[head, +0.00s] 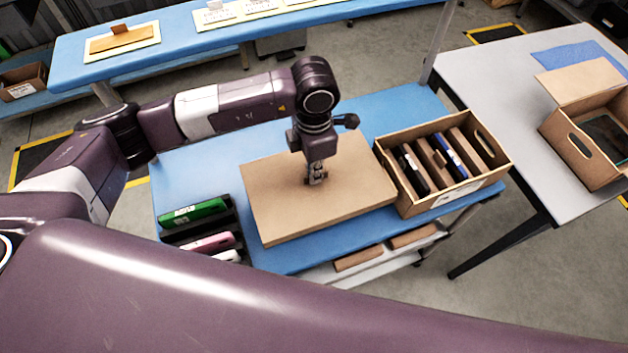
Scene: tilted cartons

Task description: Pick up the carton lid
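The carton lid (275,215) is a flat brown cardboard panel lying on the blue table (190,165), left of an open carton (425,207). My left gripper (317,178) points down over the middle of the lid, with its fingertips at or just above the surface. The gripper hides the spot beneath it, so I cannot tell whether its fingers are apart or hold any part of the lid. My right gripper is not in view.
The open carton holds several upright items. Green and pink cases stand in a dark rack (200,226) at the left. A grey table (480,75) at the right bears another open carton (565,150). A blue bench (200,65) runs along the back.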

